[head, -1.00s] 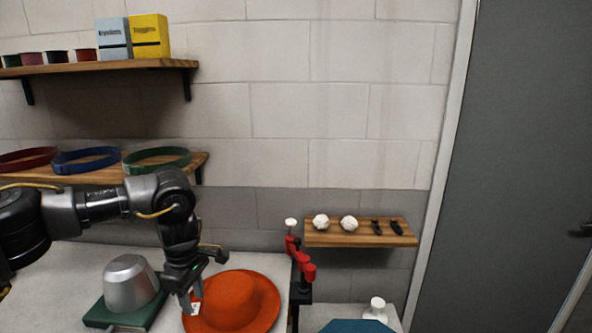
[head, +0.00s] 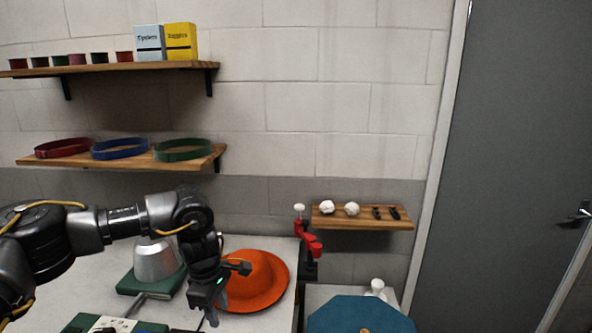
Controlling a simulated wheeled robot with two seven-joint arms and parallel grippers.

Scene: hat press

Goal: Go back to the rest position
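My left gripper (head: 208,304) points down at the near left side of the orange hat (head: 262,281), overlapping its brim in the head view. I cannot tell whether its fingers are apart, and I see nothing held in them. The hat lies brim-down on the pale table, its left part hidden by my gripper. The silver hat press dome (head: 155,262) stands on a green base (head: 130,284) to the left, partly behind my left arm. My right gripper is out of view.
A shelf (head: 190,158) holds red, blue and green bands; a higher shelf (head: 110,68) holds boxes and small pots. A red clamp (head: 310,243) stands at the table's right edge. A blue octagonal board (head: 360,312) is at the lower right. A grey door is at right.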

